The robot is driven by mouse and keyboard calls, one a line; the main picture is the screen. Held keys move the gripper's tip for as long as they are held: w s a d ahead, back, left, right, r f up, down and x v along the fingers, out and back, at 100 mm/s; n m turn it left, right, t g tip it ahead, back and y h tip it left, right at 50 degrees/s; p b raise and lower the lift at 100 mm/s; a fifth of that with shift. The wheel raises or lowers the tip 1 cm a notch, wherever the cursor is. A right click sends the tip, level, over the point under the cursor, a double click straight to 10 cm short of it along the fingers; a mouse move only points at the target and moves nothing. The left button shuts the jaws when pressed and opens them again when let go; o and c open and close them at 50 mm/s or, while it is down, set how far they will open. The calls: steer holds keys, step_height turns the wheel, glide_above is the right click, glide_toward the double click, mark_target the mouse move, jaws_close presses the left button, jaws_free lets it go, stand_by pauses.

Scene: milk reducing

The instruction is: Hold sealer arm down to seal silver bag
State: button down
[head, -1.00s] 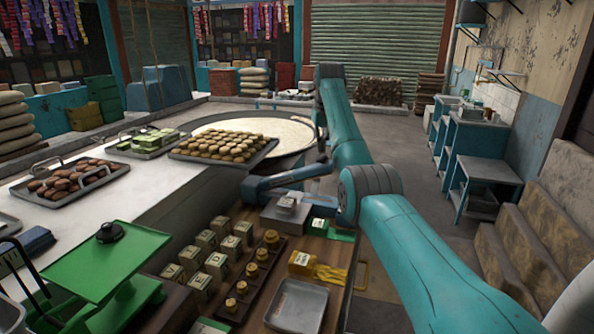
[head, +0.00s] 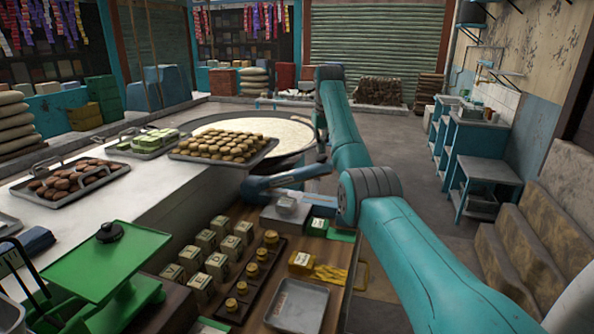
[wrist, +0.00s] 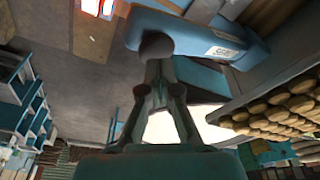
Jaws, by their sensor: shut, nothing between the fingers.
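The blue sealer (head: 290,180) lies at the far edge of the wooden counter in the head view, its right end behind my arm. In the wrist view its blue body (wrist: 205,38) carries a white label, with a dark round knob (wrist: 156,45) in front. My gripper (wrist: 158,68) is shut and empty, its fingertips at the knob; I cannot tell if they press on it. My gripper is mostly hidden behind my arm in the head view. I cannot clearly make out the silver bag; a small grey-white item (head: 287,206) lies just before the sealer.
A wide pan of milk (head: 255,132) and a tray of round cookies (head: 222,148) stand behind and left of the sealer. Small boxes (head: 206,241), a metal tray (head: 297,305) and a green scale (head: 105,262) fill the near counter. Open floor (head: 440,240) lies right.

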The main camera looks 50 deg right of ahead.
mark_target(330, 169)
steer(key=shift+f, duration=0.8)
steer(key=shift+s+f, duration=0.1)
steer(key=shift+f, duration=0.05)
steer(key=shift+s+d+f, duration=0.2)
steer(key=shift+s+f, duration=0.2)
steer(key=shift+f, duration=0.35)
steer(key=shift+s+d+f, duration=0.15)
steer(key=shift+s+f, duration=0.25)
steer(key=shift+f, duration=0.3)
steer(key=shift+f, duration=0.15)
steer(key=shift+s+d+f, duration=0.15)
steer(key=shift+s+f, duration=0.15)
steer(key=shift+f, duration=0.45)
steer(key=shift+s+d+f, duration=0.15)
steer(key=shift+s+f, duration=0.15)
steer(key=shift+f, duration=0.45)
